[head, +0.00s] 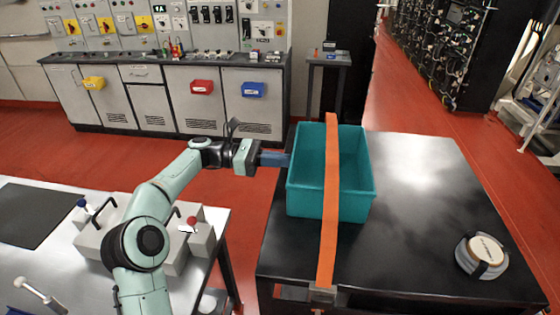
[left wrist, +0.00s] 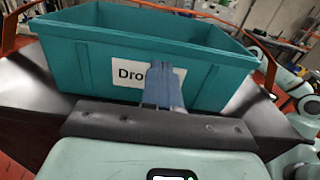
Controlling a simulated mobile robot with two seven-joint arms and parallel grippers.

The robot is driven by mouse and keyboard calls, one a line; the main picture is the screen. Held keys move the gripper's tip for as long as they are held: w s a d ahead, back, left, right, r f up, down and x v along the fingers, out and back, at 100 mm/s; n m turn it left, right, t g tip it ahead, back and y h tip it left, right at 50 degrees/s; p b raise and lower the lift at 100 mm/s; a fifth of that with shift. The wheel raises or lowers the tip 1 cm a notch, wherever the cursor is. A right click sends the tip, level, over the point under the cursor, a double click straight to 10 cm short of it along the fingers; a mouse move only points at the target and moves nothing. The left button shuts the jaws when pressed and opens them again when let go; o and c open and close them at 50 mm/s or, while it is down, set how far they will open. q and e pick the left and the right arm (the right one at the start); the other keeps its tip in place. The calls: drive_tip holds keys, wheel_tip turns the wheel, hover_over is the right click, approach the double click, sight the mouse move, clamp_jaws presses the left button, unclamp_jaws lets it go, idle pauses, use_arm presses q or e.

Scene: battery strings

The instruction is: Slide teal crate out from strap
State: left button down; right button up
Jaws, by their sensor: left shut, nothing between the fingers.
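The teal crate (head: 304,199) stands upright on the black table (head: 420,225) in the head view. An orange strap (head: 331,190) runs over the crate from back to front and down to the table's front edge. My left gripper (head: 284,159) is shut and empty, with its fingertips at the crate's left wall. In the left wrist view the crate (left wrist: 215,85) fills the top, and the gripper fingers (left wrist: 165,75) lie in front of its white label (left wrist: 127,75). I cannot tell whether they touch the wall. The right gripper is not in view.
A round device with a pale lid (head: 482,255) sits at the table's right. The tabletop right of the crate is clear. A grey bench (head: 225,215) with levers stands at the left, with a floor gap between it and the table.

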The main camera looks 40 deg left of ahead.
use_arm(q)
drive_tip(key=shift+d, duration=0.1)
drive_tip(key=p, duration=0.3)
approach(365, 168)
drive_tip(key=x, duration=0.5)
drive_tip(key=shift+d+r, duration=0.3)
drive_tip(key=shift+r, duration=0.05)
drive_tip(key=x, duration=0.3)
drive_tip(key=shift+w+d+f, duration=0.25)
drive_tip(key=shift+w+d, duration=0.05)
drive_tip(key=shift+s+a, duration=0.25)
drive_tip(key=shift+a, duration=0.15)
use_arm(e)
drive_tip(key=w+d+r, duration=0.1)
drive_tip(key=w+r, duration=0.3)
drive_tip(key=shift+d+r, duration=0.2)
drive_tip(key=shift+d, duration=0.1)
use_arm(q)
drive_tip(key=shift+d, duration=0.1)
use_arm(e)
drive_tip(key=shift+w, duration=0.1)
